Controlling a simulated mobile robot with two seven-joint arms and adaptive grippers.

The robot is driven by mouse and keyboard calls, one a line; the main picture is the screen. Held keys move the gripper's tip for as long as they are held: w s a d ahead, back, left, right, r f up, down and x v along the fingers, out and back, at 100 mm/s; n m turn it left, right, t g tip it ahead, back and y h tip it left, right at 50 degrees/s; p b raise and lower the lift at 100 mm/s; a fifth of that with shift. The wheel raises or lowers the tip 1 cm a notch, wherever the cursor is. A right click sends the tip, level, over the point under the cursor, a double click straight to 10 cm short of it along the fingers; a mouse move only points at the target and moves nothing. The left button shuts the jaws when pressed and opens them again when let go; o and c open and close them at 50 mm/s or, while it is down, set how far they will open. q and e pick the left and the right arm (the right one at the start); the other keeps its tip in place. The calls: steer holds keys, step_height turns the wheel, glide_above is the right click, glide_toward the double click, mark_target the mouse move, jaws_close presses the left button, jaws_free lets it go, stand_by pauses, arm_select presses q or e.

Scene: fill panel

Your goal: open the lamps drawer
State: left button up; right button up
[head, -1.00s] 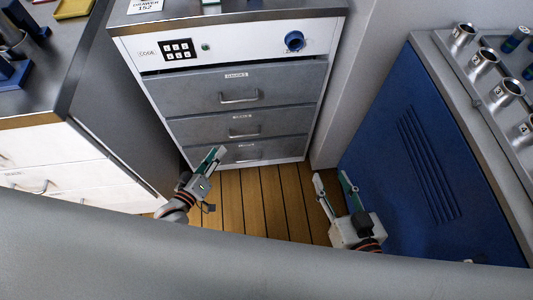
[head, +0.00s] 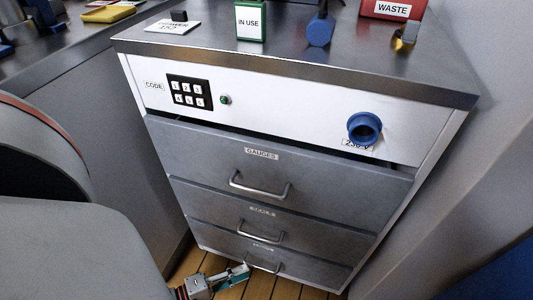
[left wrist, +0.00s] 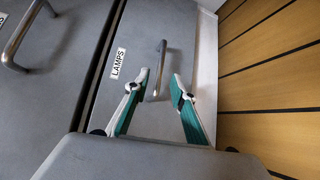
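The lamps drawer (left wrist: 125,85) is the grey bottom drawer of the cabinet and looks shut; its "LAMPS" label (left wrist: 118,63) is readable in the left wrist view. Its metal bar handle (left wrist: 161,60) also shows in the head view (head: 262,266). My left gripper (left wrist: 160,76) is open, its two green-padded fingers pointing at the handle, one to each side of it in the left wrist view. In the head view the left gripper (head: 245,273) is low, by the handle's left end. I cannot tell whether it touches. My right gripper is out of view.
Above are the gauges drawer (head: 290,174) and a middle drawer (head: 265,222). A keypad (head: 189,92) and a blue socket (head: 364,128) are on the white panel. Wooden floor (left wrist: 270,70) lies beside the bottom drawer. A blue cabinet (head: 505,275) edges in at lower right.

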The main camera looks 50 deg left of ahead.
mark_target(258, 266)
arm_select(q)
steer(key=x, duration=0.6)
steer(key=shift+w+d+b, duration=0.15)
steer(key=shift+w+b, duration=0.1)
steer(key=shift+b, duration=0.1)
jaws_close()
